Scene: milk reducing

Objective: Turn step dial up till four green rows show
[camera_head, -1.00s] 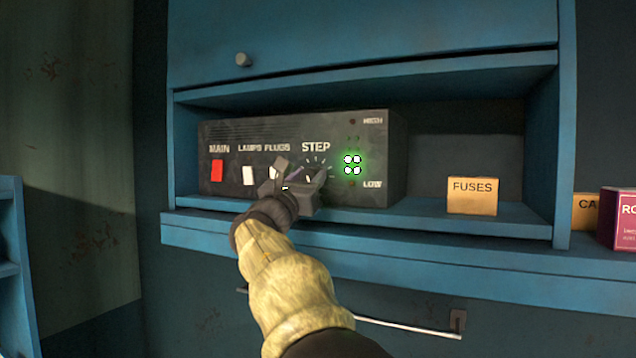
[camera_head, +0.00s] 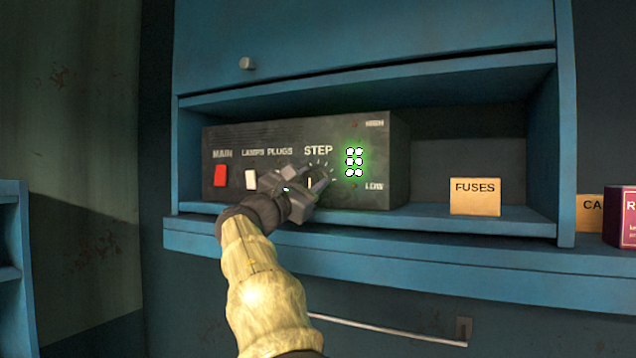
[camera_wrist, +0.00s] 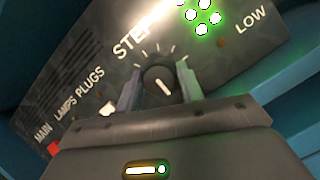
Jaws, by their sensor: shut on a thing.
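The step dial (camera_wrist: 160,82) is a round black knob with a white pointer line, under the word STEP on a dark control box (camera_head: 230,135). In the wrist view it sits between the two fingers of my gripper (camera_wrist: 158,88), which is shut on it. In the head view my gripper (camera_head: 318,182) covers most of the dial. The green lights (camera_head: 354,162) right of the dial show three lit rows of two, between the HIGH and LOW marks. Dim red lamps sit at the top and bottom of that column.
A red MAIN switch (camera_head: 219,175) and a white LAMPS switch (camera_head: 251,179) are left of the dial; the PLUGS switch is mostly hidden by my gripper. A FUSES box (camera_head: 475,197) stands on the blue shelf (camera_head: 430,218) to the right. Free shelf space lies between.

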